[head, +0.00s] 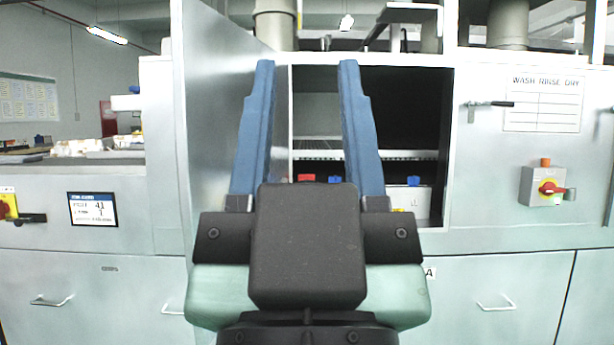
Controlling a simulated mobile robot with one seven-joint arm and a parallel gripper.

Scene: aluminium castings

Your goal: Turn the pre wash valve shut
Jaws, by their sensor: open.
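Low in the compartment, between and beside my fingers, small red (306,178) and blue (335,180) parts show, with another blue part (413,181) to the right. They may be valve handles, but I cannot tell which is the pre wash valve or how it is turned. My gripper hides much of the compartment's lower part.
An open door (222,110) stands on the compartment's left side. A switch box (546,187) with a red knob is on the right panel, below a "WASH RINSE DRY" chart (543,103). A display (93,209) is at left. Drawers with handles (497,303) are below.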

